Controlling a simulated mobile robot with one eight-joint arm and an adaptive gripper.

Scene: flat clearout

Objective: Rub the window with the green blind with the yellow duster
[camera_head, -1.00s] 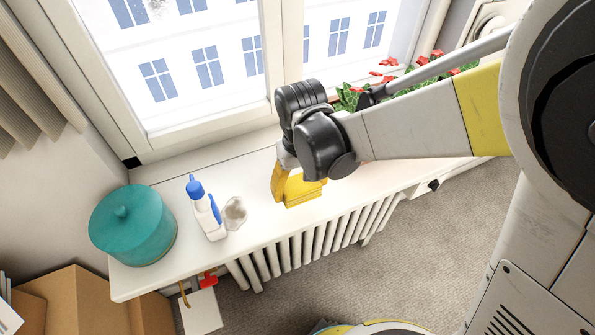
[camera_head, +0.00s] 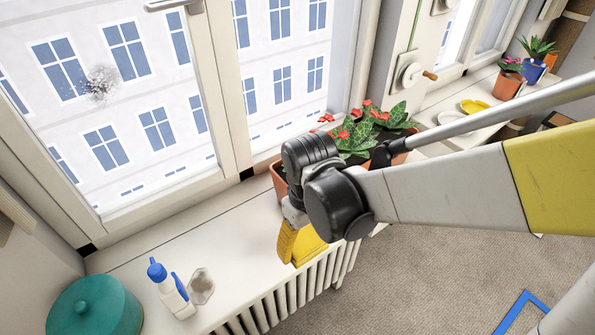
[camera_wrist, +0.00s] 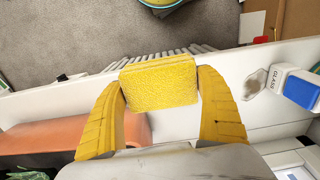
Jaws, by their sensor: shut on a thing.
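My gripper (camera_wrist: 160,88) is shut on the yellow duster (camera_wrist: 158,80), a rough block held between its two yellow fingers. In the head view the duster (camera_head: 310,248) is over the front edge of the white sill, above the radiator; I cannot tell whether it touches the sill. A window pane (camera_head: 150,95) behind the sill has a pale grey smudge (camera_head: 101,84). My gripper is in front of and below the window, apart from the glass. No green blind shows in these views, so I cannot tell which window has it.
A white and blue spray bottle (camera_head: 170,290), a grey blob (camera_head: 201,287) and a teal round container (camera_head: 95,308) stand on the left of the sill. A planter (camera_head: 279,180) with red flowers is behind my gripper. Another sill with pots (camera_head: 507,84) is at the right.

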